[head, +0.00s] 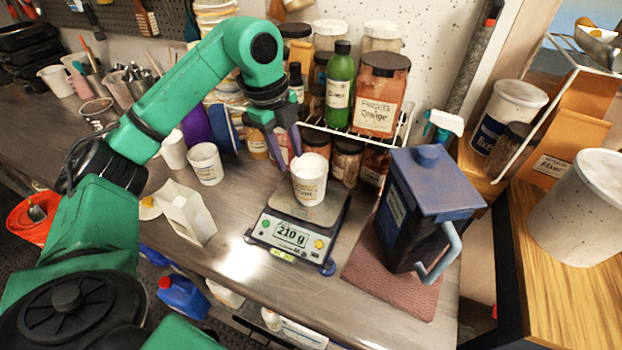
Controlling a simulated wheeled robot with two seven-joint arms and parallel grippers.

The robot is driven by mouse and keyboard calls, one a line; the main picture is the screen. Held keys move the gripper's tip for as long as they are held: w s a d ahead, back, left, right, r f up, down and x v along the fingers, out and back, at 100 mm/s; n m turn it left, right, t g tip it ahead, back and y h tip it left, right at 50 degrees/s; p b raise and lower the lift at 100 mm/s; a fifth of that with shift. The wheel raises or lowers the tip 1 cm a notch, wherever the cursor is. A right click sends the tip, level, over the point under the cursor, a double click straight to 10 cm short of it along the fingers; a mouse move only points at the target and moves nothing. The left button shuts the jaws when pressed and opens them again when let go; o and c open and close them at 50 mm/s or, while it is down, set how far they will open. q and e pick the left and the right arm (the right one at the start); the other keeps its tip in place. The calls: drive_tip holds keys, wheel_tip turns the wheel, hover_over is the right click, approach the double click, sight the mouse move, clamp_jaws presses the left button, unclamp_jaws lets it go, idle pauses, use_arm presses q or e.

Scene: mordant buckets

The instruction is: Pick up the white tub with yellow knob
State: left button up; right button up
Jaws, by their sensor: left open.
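A small white round thing with a yellow top (148,208) stands on the steel bench at the left, partly hidden behind my left arm. It fits the white tub with yellow knob, but too little shows to be sure. My left gripper (286,155) is open and empty, fingers pointing down, well to the right of it. The fingertips are near a white labelled cup (309,182) on the scale, and the cup is not between them. My right gripper is not in view.
The scale (292,236) reads 210 g. A white carton (187,212) and a white cup (206,164) stand near the left arm. A blue lidded jug (425,205) stands on a mat at the right. Jars and a green bottle (340,85) crowd the back.

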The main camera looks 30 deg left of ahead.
sight(297, 179)
use_arm(q)
drive_tip(key=f+p, duration=0.1)
drive_tip(key=f, duration=0.1)
drive_tip(key=w+f+p, duration=0.1)
drive_tip(key=f, duration=0.2)
drive_tip(key=d+f+p, duration=0.1)
drive_tip(key=f, duration=0.2)
drive_tip(key=shift+w+f, duration=0.1)
drive_tip(key=shift+w, duration=0.15)
drive_tip(key=shift+s, duration=0.1)
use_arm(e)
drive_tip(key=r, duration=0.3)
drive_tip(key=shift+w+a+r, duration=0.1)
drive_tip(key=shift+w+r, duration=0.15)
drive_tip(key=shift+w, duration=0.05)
use_arm(q)
drive_tip(key=shift+f, duration=0.1)
clamp_jaws()
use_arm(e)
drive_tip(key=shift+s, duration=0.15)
